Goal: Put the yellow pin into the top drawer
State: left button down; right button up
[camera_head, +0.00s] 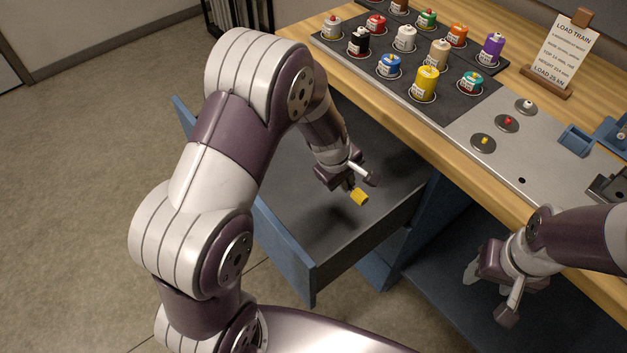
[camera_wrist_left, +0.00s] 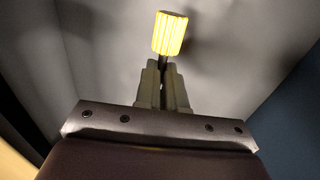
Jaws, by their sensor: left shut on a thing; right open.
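The yellow pin (camera_head: 359,197) is a short ribbed cylinder. It is held at the fingertips of my left gripper (camera_head: 354,185), which is shut on it. In the left wrist view the pin (camera_wrist_left: 170,33) stands out beyond the closed fingers (camera_wrist_left: 162,85). The top drawer (camera_head: 288,252) is blue with a grey floor and is pulled out from under the bench. The pin is above the drawer floor, inside its walls as seen from the head, with a shadow on the floor. My right gripper (camera_head: 492,288) is open and empty, low in front of the bench.
The wooden bench (camera_head: 417,142) carries a dark board (camera_head: 343,68) with several coloured weights. A grey plate (camera_head: 537,152) holds several small discs with coloured knobs. A sign (camera_head: 556,58) and blue fixtures (camera_head: 577,140) stand to the right. The drawer floor looks clear.

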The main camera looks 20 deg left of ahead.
pick_arm(q)
jog(key=b, duration=0.4)
send_over(304, 205)
jog(key=f, duration=0.6)
jog(key=shift+s+a+f, duration=0.15)
jog(key=shift+s+f, duration=0.05)
jog(key=shift+s, duration=0.1)
jog(key=shift+a+f+b, duration=0.2)
jog(key=shift+f+b, duration=0.05)
jog(key=shift+b, duration=0.05)
notch_tip(304, 205, down, 4)
jog(key=shift+r+b, duration=0.1)
jog(key=shift+b, duration=0.85)
jog(key=shift+r, duration=0.15)
jog(key=shift+s, duration=0.1)
pick_arm(e)
notch_tip(304, 205, down, 8)
jog(key=shift+r, duration=0.25)
pick_arm(q)
jog(key=c, duration=1.7)
grip_release()
jog(key=shift+f, duration=0.2)
jog(key=shift+o, duration=1)
jog(key=shift+d, duration=0.1)
jog(key=shift+r, duration=0.3)
jog(key=p+v, duration=0.5)
jog(key=v, duration=0.7)
pick_arm(e)
notch_tip(304, 205, up, 5)
jog(key=shift+f, duration=0.1)
